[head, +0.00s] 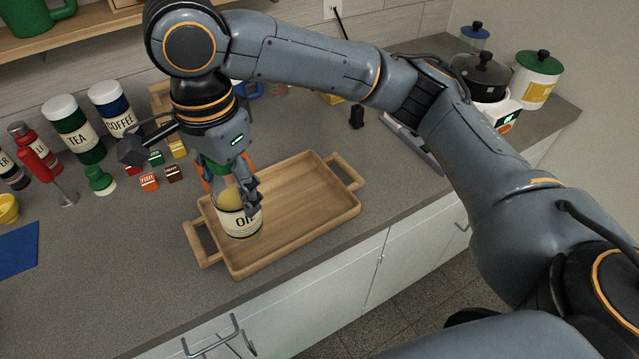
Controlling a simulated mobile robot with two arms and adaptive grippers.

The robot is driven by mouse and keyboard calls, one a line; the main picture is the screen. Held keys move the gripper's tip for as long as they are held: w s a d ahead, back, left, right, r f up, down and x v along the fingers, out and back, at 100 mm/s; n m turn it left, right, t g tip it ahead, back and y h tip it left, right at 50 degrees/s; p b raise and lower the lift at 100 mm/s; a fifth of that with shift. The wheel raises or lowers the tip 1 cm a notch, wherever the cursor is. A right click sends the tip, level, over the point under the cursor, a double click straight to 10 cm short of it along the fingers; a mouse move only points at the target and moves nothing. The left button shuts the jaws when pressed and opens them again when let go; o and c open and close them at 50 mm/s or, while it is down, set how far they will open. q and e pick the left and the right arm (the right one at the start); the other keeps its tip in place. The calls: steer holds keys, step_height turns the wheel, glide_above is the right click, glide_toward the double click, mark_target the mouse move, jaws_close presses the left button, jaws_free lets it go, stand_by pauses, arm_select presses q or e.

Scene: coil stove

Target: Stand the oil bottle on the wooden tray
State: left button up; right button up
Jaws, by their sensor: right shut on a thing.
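The oil bottle (238,222), with a cream label reading OIL and a green top, is upright at the left part of the wooden tray (310,195). My right gripper (232,190) reaches down from above and is shut on the bottle around its upper part. The bottle's base overlaps the tray floor in the picture; I cannot tell whether it touches it. The tray lies on the grey counter with a handle at each end. My left gripper is not in view.
Tea (75,128) and coffee (114,108) canisters, small spice boxes (149,181) and a red bottle (36,152) stand left of the tray. A blue mat (18,250) lies far left. A black pot (481,76) and a green-lidded canister (536,78) stand at the right. The tray's right part is empty.

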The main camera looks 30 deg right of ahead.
steer(key=shift+w+d+f, duration=0.15)
steer(key=shift+w+d, duration=0.1)
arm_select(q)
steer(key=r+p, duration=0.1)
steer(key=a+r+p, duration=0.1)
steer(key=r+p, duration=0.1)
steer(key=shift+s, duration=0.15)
arm_select(e)
steer(key=w+d+f, duration=0.8)
steer(key=w+f, duration=0.1)
steer(key=f, duration=0.3)
steer(key=shift+w+f, duration=0.3)
steer(key=shift+w, duration=0.05)
steer(key=shift+d, duration=0.1)
steer(key=o, duration=1.3)
steer(key=shift+f, duration=0.1)
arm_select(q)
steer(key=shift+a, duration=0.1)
